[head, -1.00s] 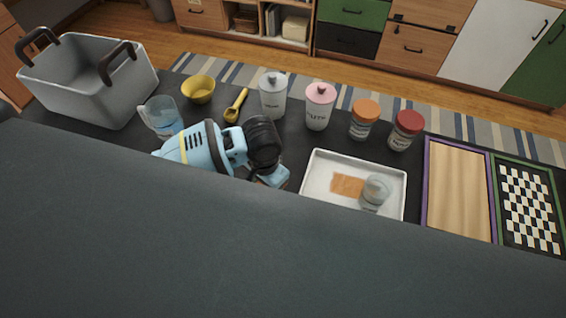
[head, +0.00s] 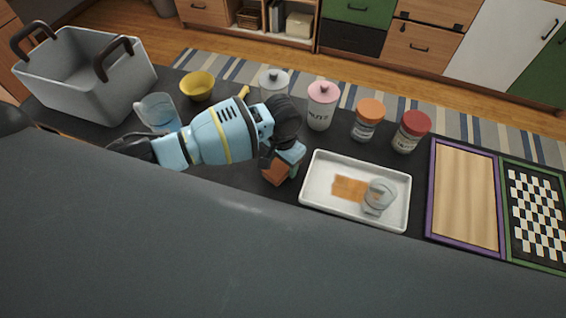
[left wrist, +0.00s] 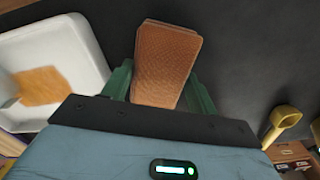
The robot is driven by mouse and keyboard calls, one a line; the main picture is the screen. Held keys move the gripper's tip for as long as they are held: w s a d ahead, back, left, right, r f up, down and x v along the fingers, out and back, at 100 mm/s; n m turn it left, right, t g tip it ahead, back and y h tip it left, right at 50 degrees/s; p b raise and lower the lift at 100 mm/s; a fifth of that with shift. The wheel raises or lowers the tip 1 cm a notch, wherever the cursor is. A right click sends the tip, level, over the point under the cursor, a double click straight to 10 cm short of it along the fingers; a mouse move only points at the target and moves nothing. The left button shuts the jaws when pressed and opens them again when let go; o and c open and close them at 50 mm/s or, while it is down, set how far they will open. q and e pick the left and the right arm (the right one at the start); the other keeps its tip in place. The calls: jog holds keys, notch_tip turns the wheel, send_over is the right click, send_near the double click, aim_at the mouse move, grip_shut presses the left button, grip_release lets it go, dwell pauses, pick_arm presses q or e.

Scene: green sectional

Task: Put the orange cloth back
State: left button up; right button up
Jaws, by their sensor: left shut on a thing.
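My left gripper (head: 283,166) is shut on a folded orange-brown cloth (head: 276,174), just left of the white tray (head: 328,202). In the left wrist view the cloth (left wrist: 168,62) stands out between the green fingers of the gripper (left wrist: 160,92), above the dark counter. The white tray (left wrist: 78,32) is to its left there. A flat orange patch (head: 346,188) lies in the tray, with a clear glass (head: 379,196) at its right end. My right gripper is in neither view.
Behind my arm stand a yellow bowl (head: 197,86), a grey-lidded canister (head: 273,81), a pink canister (head: 322,104), an orange-lidded jar (head: 368,119) and a red-lidded jar (head: 411,131). A clear jug (head: 158,110) and grey basket (head: 92,83) are left. A wooden board (head: 464,196) and checkered board (head: 538,212) are right.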

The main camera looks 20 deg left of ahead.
aim_at(282, 163)
pick_arm(q)
jog(key=shift+f, duration=0.6)
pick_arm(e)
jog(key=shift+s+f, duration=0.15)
pick_arm(q)
jog(key=shift+f, duration=0.1)
jog(key=shift+f, duration=0.1)
jog(key=o, duration=0.9)
jog(key=shift+o, duration=0.2)
notch_tip(282, 163, up, 11)
jog(key=shift+r+p, duration=0.1)
jog(key=shift+p, duration=0.65)
jog(key=shift+r, duration=0.6)
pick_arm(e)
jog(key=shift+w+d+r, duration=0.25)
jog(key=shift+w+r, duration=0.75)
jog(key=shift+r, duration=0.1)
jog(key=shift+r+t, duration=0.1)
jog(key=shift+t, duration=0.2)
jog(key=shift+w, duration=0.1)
